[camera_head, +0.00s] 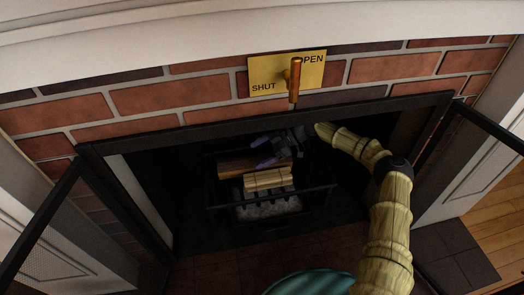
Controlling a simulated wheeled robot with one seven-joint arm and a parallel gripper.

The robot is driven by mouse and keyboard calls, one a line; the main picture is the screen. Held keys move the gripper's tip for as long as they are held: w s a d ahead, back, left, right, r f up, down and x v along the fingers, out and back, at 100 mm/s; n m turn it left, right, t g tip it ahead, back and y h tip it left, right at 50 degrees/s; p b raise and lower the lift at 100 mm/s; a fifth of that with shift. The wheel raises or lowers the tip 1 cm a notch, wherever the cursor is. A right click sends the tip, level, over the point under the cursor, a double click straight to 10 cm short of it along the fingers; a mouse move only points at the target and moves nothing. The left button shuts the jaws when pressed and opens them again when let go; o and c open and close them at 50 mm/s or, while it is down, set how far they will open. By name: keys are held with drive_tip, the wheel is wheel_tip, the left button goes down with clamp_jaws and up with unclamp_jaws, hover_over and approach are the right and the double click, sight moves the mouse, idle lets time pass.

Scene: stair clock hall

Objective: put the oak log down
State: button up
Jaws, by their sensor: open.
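The oak log appears to be the brown piece of wood (235,169) lying crosswise in the black fire grate (222,206) inside the fireplace. Its right part is hidden behind my gripper and the bundle in front. My gripper (262,153) is inside the fireplace opening, just above and at the right part of the log. Its two purple-tipped fingers are apart and point left. The fingers look empty, but whether one touches the log cannot be told.
A pale bundle of sticks (268,181) lies in front of the log, above grey lumps (268,207). Black mesh doors stand open at left (60,225) and right (475,160). A brass SHUT/OPEN plate (265,75) with a handle (294,78) is on the brick above.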

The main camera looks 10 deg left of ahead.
drive_tip(key=p+v, duration=0.2)
drive_tip(key=v, duration=0.1)
drive_tip(key=p+v, duration=0.2)
drive_tip(key=v, duration=0.1)
drive_tip(key=shift+d+r, duration=0.1)
drive_tip(key=shift+r, duration=0.4)
drive_tip(key=shift+w+d+r, duration=0.1)
drive_tip(key=shift+w+d, duration=0.1)
drive_tip(key=shift+d, duration=0.35)
drive_tip(key=shift+s+a, duration=0.1)
